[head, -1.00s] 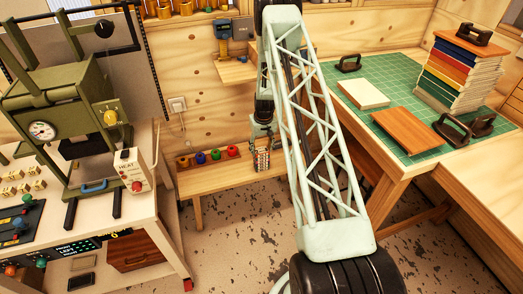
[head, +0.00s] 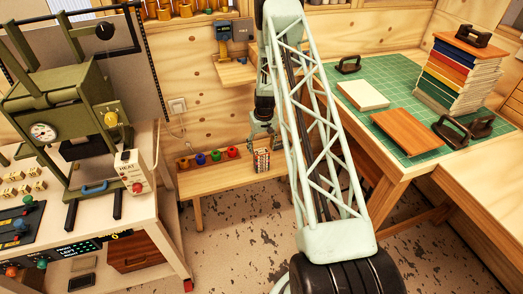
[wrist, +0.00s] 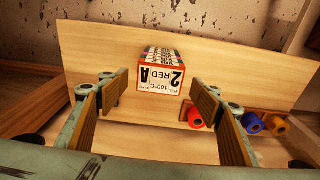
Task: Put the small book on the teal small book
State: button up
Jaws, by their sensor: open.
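A small book (wrist: 160,76) with a white label reading "VOL 2 RED A" and a red border sits on the low wooden bench (wrist: 225,72). Several coloured bands show on its far side. In the head view the book (head: 262,161) is a small striped block at the right of the bench. My gripper (wrist: 164,96) is open and empty, its fingers on either side of the book's near end and apart from it. In the head view my gripper (head: 263,143) hangs just above and behind the book. I cannot pick out a separate teal small book.
Coloured rolls, including a red one (wrist: 194,117) and a blue one (wrist: 253,122), stand on the bench close by. A table with a green mat (head: 402,90) at right holds a book stack (head: 460,75), a brown board (head: 407,130) and a cream block (head: 362,95).

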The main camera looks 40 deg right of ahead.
aim_at(262, 153)
notch_tip(262, 153, up, 10)
jog(key=s, duration=0.1)
jog(key=shift+a+f+p, duration=0.25)
jog(key=shift+p, duration=0.15)
dwell(0.7)
